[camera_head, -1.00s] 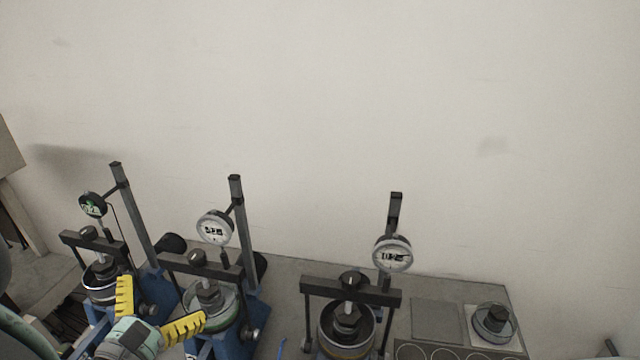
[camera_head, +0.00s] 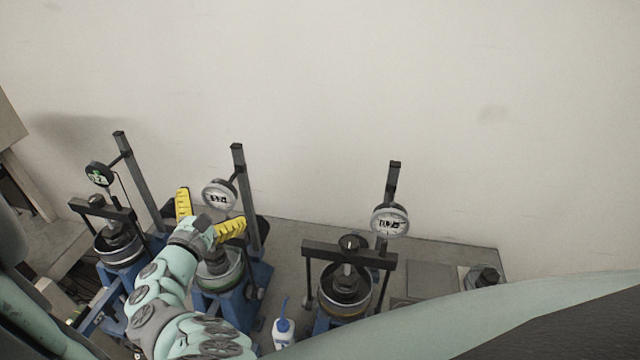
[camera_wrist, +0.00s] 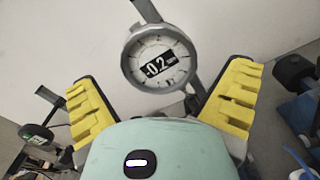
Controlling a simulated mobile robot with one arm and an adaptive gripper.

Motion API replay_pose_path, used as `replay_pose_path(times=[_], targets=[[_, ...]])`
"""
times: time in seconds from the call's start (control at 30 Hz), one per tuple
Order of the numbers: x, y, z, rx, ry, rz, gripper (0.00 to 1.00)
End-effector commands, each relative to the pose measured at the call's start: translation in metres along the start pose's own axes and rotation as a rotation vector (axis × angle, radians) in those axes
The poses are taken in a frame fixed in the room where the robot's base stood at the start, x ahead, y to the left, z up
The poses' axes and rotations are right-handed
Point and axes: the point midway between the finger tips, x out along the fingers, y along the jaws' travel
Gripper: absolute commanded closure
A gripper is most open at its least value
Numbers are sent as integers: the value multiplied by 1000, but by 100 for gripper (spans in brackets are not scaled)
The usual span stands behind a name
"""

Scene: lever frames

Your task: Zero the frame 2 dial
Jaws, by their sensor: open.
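Three lever frames stand in a row. The middle frame (camera_head: 248,215) carries a round white dial (camera_head: 219,194) with a silver rim on its upright post. No frame number is legible. In the wrist view this dial (camera_wrist: 160,60) faces me and its dark window appears to read -0.2, though the sign is unclear. My gripper (camera_head: 209,208) is open, its yellow ridged fingers spread to either side below the dial. In the wrist view the gripper (camera_wrist: 158,85) holds nothing, and no finger visibly touches the dial.
The left frame has a black dial (camera_head: 99,174) with a green display; the right frame has another white dial (camera_head: 390,221). A white bottle (camera_head: 283,331) with a blue spout stands between the middle and right frames. A plain wall (camera_head: 400,80) rises behind the bench.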

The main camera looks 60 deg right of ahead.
Motion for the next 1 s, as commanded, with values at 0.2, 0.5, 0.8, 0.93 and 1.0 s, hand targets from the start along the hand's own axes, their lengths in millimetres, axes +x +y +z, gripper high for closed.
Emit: replay_pose_path(times=[0.2,0.5,0.8,0.93,1.0], targets=[[16,-2,1,0,-3,-6,0],[17,-2,1,0,-1,-4,0],[17,-1,1,0,-1,-3,29],[17,-1,0,0,-1,-3,43],[17,-1,0,0,-1,-2,50]])
